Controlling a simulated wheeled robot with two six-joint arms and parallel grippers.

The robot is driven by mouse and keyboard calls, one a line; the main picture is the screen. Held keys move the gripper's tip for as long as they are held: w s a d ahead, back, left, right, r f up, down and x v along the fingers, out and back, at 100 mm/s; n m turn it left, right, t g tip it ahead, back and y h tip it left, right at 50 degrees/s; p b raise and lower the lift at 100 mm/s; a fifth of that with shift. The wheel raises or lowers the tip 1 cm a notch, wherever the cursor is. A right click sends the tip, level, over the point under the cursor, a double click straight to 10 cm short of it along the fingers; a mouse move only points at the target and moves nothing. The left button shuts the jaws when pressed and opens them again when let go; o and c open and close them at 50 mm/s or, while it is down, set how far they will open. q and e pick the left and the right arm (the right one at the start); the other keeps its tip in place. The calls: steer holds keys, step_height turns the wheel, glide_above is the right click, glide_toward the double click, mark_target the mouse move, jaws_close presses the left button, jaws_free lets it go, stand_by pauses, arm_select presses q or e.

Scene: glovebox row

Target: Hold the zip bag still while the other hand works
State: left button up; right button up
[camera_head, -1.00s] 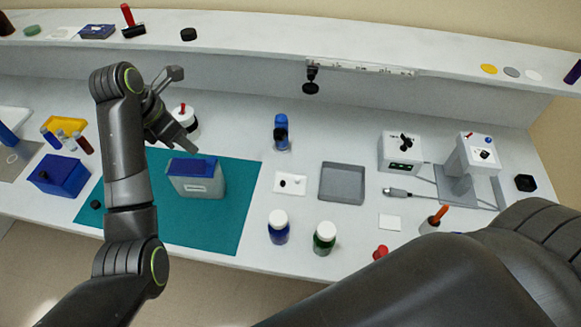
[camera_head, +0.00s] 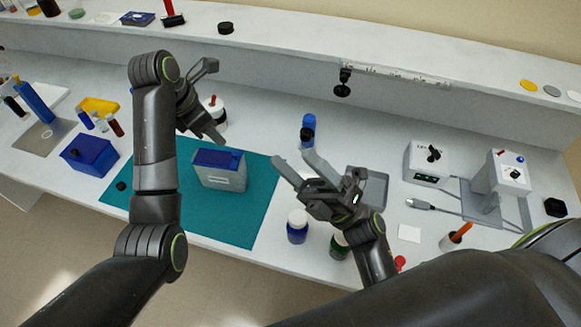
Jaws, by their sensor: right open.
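The zip bag (camera_head: 222,180), a pale grey pouch with a blue top and a small label, stands on the teal mat (camera_head: 262,200). My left gripper (camera_head: 212,100) is open and empty, above and behind the bag in the picture, apart from it. My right gripper (camera_head: 293,160) is open and empty to the right of the bag, its fingers pointing up and left near the mat's right edge.
A blue box (camera_head: 90,155) sits left of the mat. A blue bottle (camera_head: 308,128) stands behind my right gripper. White devices (camera_head: 428,162) are at the right. A raised shelf (camera_head: 290,45) runs along the back.

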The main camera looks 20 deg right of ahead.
step_height(320, 180, up, 2)
steer(key=y, duration=0.1)
steer(key=m+g+h, duration=0.9)
steer(key=m+g, duration=0.2)
steer(key=m, duration=0.7)
glide_toward(234, 174)
steer(key=d+f, duration=0.1)
steer(key=d, duration=0.5)
steer(key=x, duration=1.7)
steer(key=shift+a+f, duration=0.15)
steer(key=shift+f, duration=0.25)
steer(key=shift+c, duration=0.5)
steer(key=c, duration=1)
